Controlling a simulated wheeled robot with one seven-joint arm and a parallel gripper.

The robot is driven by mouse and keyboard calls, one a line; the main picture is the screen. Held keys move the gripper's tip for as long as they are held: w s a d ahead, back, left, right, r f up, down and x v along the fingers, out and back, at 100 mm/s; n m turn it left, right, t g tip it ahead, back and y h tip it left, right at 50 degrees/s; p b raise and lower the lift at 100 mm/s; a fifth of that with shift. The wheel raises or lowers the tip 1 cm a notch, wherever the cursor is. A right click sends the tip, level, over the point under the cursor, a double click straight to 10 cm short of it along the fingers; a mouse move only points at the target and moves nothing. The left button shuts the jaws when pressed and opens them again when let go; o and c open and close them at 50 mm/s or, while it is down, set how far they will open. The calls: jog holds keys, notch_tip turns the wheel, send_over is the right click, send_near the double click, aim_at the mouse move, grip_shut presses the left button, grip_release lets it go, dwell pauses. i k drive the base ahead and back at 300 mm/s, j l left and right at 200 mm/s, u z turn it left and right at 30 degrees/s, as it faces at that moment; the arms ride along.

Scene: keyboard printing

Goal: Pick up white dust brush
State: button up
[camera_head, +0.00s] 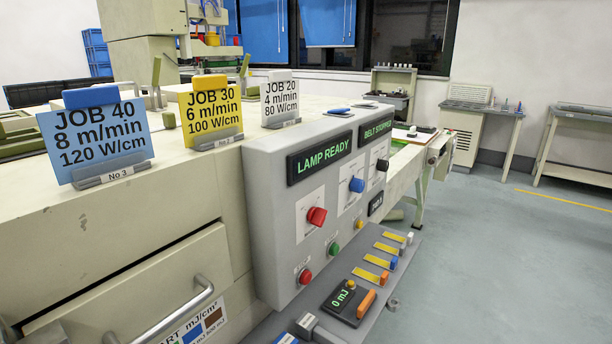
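I cannot identify a white dust brush with certainty. A small whitish piece (410,238) stands at the far end of the lower grey shelf, beside the yellow-labelled slots, and is too small to tell what it is. My gripper is not clearly seen in this view.
A grey control box (300,215) with knobs juts from the cream machine (190,185). Blue (95,140), yellow (210,112) and white (280,98) job cards stand on top. A drawer handle (185,310) sticks out below. The floor (500,270) at right is open.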

aim_at(412, 133)
jog(key=i+l+z, duration=0.8)
jog(key=i+z, duration=0.15)
jog(key=i, duration=0.2)
jog(key=i+z, duration=0.35)
jog(key=i+u, duration=0.15)
jog(key=i, duration=0.8)
jog(key=i+l+u, duration=0.15)
jog(key=i, duration=0.85)
jog(key=i+u, duration=0.35)
jog(key=i, duration=0.15)
jog(key=i+u, duration=0.35)
jog(key=i+l+u, duration=0.35)
jog(key=i, duration=0.25)
jog(key=i+j+u, duration=0.3)
jog(key=i, duration=0.15)
jog(key=i+u, duration=0.25)
jog(key=i, duration=0.25)
